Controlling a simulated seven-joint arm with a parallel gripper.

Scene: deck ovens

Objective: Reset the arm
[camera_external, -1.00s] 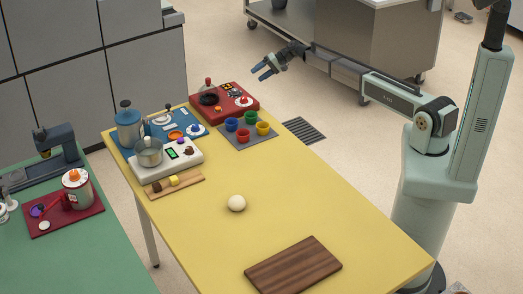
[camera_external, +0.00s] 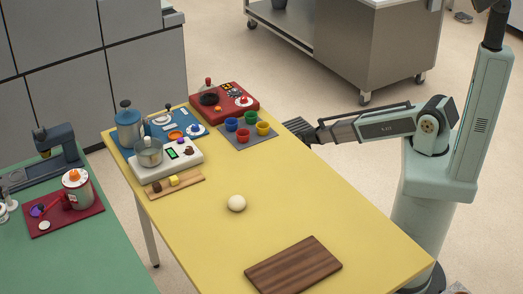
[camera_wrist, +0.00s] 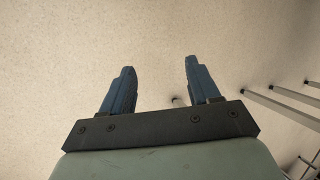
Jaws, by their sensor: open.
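My gripper (camera_wrist: 158,75) is open and empty in the wrist view, its two blue fingers apart over bare beige floor. In the external view my arm reaches left from its base, roughly level. Its dark wrist end (camera_external: 316,134) is just off the right edge of the yellow table (camera_external: 310,190).
The yellow table carries a pale ball (camera_external: 236,203), a brown board (camera_external: 293,266), coloured cups (camera_external: 243,134), a red unit (camera_external: 222,100) and a white scale with a pot (camera_external: 149,152). A steel cart (camera_external: 375,45) stands behind. Floor between is clear.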

